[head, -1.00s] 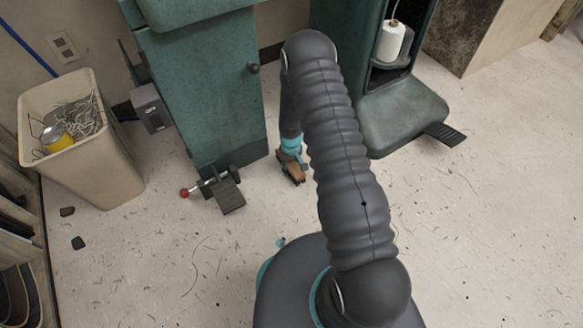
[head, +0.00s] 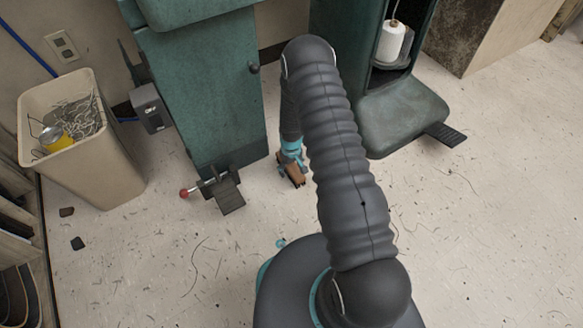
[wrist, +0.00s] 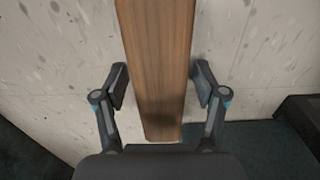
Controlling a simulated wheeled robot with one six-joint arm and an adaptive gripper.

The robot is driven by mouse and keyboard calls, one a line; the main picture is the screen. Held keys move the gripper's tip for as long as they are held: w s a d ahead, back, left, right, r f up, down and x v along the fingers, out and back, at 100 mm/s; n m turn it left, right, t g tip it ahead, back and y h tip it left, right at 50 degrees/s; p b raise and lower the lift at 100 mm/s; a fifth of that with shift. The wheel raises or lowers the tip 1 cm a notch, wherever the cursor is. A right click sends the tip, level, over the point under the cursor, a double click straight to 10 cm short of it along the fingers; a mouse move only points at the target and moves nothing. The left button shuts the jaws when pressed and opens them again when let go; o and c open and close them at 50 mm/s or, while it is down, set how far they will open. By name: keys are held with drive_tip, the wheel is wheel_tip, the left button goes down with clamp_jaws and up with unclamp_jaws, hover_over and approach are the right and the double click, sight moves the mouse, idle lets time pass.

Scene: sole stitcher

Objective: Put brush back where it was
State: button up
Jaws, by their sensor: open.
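The brush shows in the wrist view as a long brown wooden piece (wrist: 160,65) between my two fingers. In the head view its brown wood (head: 294,172) is at floor level between the two green machines, partly hidden by my arm. My gripper (wrist: 160,85) is open, with one finger on each side of the wood and a narrow gap on both sides. In the head view my gripper (head: 291,158) is low, just over the brush. The bristles are hidden.
A green machine cabinet (head: 205,100) with a foot pedal (head: 229,195) and a red-knobbed lever (head: 184,193) stands left of my gripper. Another green machine (head: 400,115) with a white thread spool (head: 391,42) stands right. A beige bin (head: 110,165) is far left. The front floor is mostly clear, with scraps.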

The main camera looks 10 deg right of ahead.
wheel_tip(320, 180, up, 12)
drive_tip(key=r+p, duration=0.1)
wheel_tip(320, 180, up, 16)
drive_tip(key=t, duration=0.1)
hover_over(291, 165)
drive_tip(key=s+r+m+t, duration=0.1)
drive_tip(key=s+r, duration=0.3)
drive_tip(key=r, duration=0.4)
drive_tip(key=s+r+m+t, duration=0.1)
drive_tip(key=s+r, duration=0.2)
drive_tip(key=r, duration=0.5)
drive_tip(key=s+r+t, duration=0.1)
drive_tip(key=s+r, duration=0.5)
drive_tip(key=s, duration=0.5)
drive_tip(key=s+r+m+t, duration=0.1)
drive_tip(key=s+r, duration=0.6)
drive_tip(key=s, duration=0.5)
drive_tip(key=shift+m+t, duration=0.3)
drive_tip(key=shift+s+d+r, duration=0.1)
wheel_tip(291, 165, up, 6)
drive_tip(key=p, duration=0.6)
